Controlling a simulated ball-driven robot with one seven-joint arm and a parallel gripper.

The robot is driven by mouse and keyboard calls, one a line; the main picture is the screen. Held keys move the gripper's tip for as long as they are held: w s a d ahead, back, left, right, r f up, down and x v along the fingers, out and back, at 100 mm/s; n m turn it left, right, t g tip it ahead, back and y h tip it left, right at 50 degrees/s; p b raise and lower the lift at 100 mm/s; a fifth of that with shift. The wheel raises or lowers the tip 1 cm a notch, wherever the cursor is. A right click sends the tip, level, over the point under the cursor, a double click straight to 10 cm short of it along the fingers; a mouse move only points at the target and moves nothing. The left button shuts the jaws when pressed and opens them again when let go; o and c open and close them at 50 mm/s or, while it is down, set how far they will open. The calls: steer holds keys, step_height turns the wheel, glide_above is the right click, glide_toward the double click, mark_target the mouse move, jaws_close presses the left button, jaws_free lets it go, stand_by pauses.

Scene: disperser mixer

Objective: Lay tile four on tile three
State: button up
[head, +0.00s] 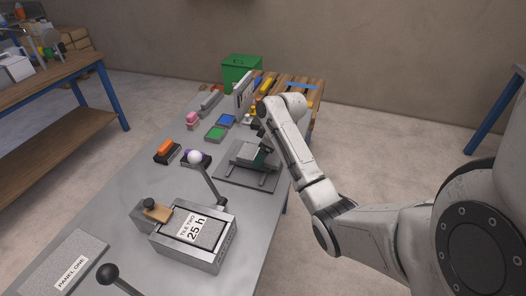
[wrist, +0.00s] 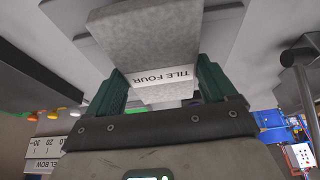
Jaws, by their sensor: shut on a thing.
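My gripper (wrist: 163,88) is shut on tile four (wrist: 145,38), a rough light-grey slab with a white label, seen between the teal fingers in the wrist view. In the head view my gripper (head: 262,157) is at the grey stand (head: 262,181) with a dark base on the table, and my arm partly covers it. Pale grey surfaces lie behind tile four in the wrist view. I cannot tell whether tile four touches anything. I cannot pick out tile three; no label naming it shows.
Panel one (head: 65,263) lies front left. A green bin (head: 241,70) stands beyond the table.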

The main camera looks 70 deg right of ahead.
steer(key=shift+f, duration=0.1)
steer(key=o, duration=1.3)
steer(key=shift+p+v, duration=0.65)
steer(key=shift+v, duration=5.5)
steer(key=shift+w, duration=0.1)
